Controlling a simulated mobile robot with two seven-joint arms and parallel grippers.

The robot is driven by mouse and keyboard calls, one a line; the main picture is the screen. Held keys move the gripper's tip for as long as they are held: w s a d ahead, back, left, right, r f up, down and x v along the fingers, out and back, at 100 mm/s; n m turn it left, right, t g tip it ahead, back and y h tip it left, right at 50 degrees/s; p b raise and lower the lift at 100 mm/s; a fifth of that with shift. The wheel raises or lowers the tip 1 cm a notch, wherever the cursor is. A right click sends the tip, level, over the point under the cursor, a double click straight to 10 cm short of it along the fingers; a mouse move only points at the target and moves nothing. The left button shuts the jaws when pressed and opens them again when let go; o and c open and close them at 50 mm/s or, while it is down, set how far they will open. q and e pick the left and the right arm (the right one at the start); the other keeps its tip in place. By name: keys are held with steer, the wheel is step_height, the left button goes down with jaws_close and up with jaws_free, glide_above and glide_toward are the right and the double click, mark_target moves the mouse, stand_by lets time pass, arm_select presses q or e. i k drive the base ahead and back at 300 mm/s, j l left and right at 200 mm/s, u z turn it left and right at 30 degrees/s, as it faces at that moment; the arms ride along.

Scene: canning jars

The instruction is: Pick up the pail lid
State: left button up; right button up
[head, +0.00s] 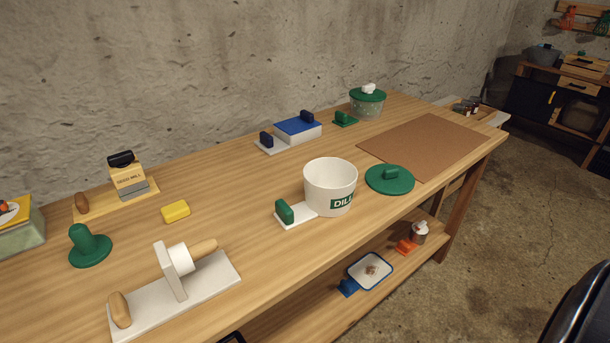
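The pail lid (390,181) is a round green disc with a raised green block handle on top. It lies flat on the wooden table, just right of the white pail (331,184). The pail is open, has a green "DILL" label and stands by a white plate with a green block handle (285,211). Neither of my grippers shows in the head view.
A brown mat (424,145) lies right of and behind the lid, close to its edge. A glass jar with a green lid (367,102) and a blue-topped box (298,129) stand further back. The table's front edge runs near the lid. A lower shelf holds a blue-rimmed tray (352,286).

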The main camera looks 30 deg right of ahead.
mark_target(388, 179)
steer(key=z, duration=1.15)
